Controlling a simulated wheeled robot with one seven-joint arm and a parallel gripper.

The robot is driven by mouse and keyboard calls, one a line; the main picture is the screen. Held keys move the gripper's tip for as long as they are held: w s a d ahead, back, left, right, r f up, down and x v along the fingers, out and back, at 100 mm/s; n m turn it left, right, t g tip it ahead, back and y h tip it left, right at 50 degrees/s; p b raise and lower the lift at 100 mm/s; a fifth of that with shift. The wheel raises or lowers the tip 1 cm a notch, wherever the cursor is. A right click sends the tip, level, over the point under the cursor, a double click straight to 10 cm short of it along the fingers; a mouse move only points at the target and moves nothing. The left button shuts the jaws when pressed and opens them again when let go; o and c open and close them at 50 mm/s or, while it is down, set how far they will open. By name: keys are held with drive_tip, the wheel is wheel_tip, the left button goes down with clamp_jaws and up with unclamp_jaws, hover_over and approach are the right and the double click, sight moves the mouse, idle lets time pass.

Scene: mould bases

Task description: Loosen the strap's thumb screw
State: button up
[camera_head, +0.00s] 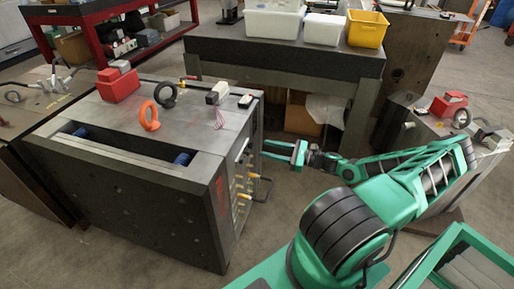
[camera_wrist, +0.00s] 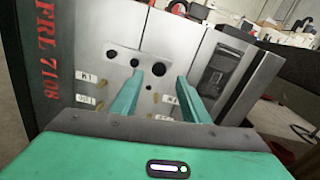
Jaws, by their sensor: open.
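The mould base (camera_head: 110,195) is a large grey steel block at the left in the head view. Its right side carries several brass fittings (camera_head: 241,187) and a dark handle (camera_head: 268,190). I cannot make out a thumb screw for certain. My gripper (camera_head: 267,149) is open and empty beside this side. In the wrist view my gripper (camera_wrist: 160,77) has its two green fingers apart, pointing at the plate face, with no visible contact.
Red, orange and black parts lie on top of the mould base, including an orange lifting eye (camera_head: 149,116). A dark workbench (camera_head: 285,55) with white bins and a yellow bin (camera_head: 367,28) stands behind. Another steel block (camera_head: 450,150) is at right. Some floor between is free.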

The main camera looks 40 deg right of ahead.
sight(250, 146)
drive_tip(key=x, duration=0.5)
drive_tip(key=shift+w+a, duration=0.2)
